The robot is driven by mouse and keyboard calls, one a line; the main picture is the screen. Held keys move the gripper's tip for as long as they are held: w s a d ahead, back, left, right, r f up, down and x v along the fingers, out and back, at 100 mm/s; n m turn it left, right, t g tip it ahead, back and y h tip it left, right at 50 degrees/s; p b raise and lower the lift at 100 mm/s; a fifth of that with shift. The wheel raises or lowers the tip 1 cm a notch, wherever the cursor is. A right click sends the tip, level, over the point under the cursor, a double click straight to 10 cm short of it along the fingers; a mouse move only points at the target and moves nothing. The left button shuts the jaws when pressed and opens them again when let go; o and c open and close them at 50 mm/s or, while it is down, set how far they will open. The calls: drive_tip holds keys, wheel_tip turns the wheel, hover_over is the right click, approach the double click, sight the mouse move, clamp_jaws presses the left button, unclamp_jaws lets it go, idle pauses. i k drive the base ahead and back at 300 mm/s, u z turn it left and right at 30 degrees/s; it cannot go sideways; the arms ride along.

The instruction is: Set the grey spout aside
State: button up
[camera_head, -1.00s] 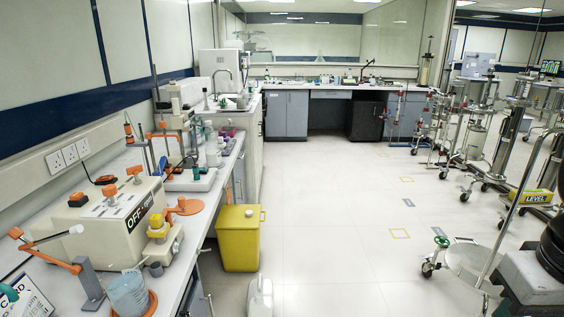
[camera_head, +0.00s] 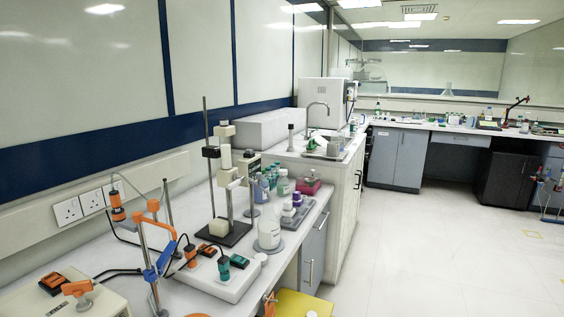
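I cannot pick out a loose grey spout for certain. On the nearer bench (camera_head: 318,215) stand a dark-based stand (camera_head: 222,230) with pale clamped parts, an orange-and-blue stand (camera_head: 150,250) and a white tray (camera_head: 225,285) with small orange and teal pieces. The cream machine (camera_head: 95,300) is cut off at the lower left. My gripper is not in view.
A clear conical flask (camera_head: 269,232), several bottles (camera_head: 283,186) and a pink box (camera_head: 307,186) crowd the bench's far part. A yellow bin (camera_head: 303,304) stands against its front at the bottom.

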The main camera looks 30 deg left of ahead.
sight(258, 175)
drive_tip(key=i, duration=3.45)
drive_tip(key=u, duration=3.15)
drive_tip(key=i, duration=0.5)
